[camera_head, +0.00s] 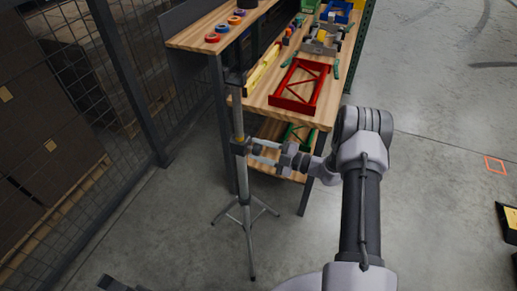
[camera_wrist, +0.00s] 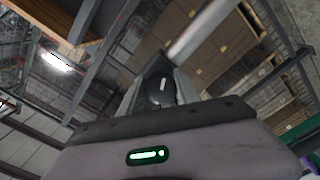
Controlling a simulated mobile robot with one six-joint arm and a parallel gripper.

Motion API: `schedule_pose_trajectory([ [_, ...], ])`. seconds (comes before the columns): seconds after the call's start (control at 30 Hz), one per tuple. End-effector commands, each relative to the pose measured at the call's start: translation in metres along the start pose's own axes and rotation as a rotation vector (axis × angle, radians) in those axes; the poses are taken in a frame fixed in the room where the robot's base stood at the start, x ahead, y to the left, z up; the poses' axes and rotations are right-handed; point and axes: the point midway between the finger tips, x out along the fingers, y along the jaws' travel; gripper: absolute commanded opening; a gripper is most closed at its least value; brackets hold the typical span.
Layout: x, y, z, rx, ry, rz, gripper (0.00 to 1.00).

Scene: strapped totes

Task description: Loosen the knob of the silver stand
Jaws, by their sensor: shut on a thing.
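The silver stand (camera_head: 246,205) stands upright on its tripod legs on the concrete floor, left of the workbench. A dark clamp collar (camera_head: 239,147) sits partway up its pole. My gripper (camera_head: 256,150) reaches in from the right at the collar, with its fingers at the collar's right side. In the wrist view, my gripper (camera_wrist: 158,92) is shut on a dark knob (camera_wrist: 157,86) with a small light mark on it. The stand's pole (camera_wrist: 198,30) runs up and right beyond the knob. The fingers partly hide the knob, and it is too small to make out in the head view.
The wooden workbench (camera_head: 262,100) stands close behind the stand, with a red frame (camera_head: 299,87) on top and a green part (camera_head: 298,134) on its lower shelf. A mesh fence (camera_head: 125,75) with stacked boxes is at left. The floor at right is mostly clear.

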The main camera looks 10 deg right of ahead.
Motion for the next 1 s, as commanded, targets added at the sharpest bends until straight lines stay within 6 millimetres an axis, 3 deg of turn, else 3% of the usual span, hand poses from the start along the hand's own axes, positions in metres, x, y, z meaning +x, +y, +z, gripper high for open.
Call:
schedule_pose_trajectory([
  [1.0, -0.0002, 0.0031, -0.0012, -0.961, 0.0, 0.0, 0.0],
])
